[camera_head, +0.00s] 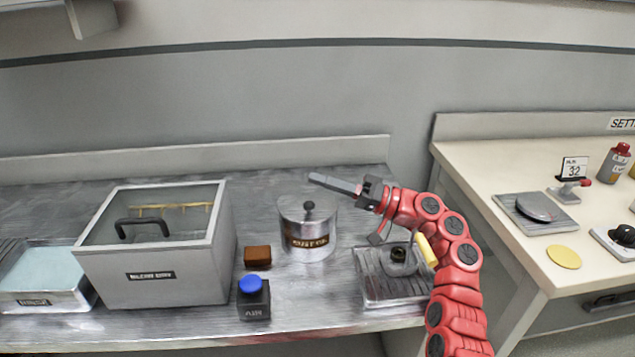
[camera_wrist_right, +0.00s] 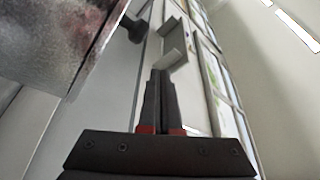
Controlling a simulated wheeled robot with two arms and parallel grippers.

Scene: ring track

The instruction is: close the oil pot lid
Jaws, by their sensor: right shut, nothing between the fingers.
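The oil pot (camera_head: 308,242) is a round metal pot with a dark label, standing on the metal counter right of centre. Its lid (camera_head: 292,208) has a black knob and appears to lie flat across the top; I cannot tell whether any gap is left. My right gripper (camera_head: 314,179) reaches in from the right with its fingers above and behind the lid, pointing left. It is shut and empty, and the closed dark fingers also show in the wrist view (camera_wrist_right: 161,74). My left gripper is not in view.
A glass-topped box (camera_head: 155,275) with a black handle stands left of the pot. A brown block (camera_head: 257,255) and a blue-button box (camera_head: 253,297) lie between. A metal tray (camera_head: 375,287) is right, under my arm. A white table (camera_head: 480,165) stands farther right.

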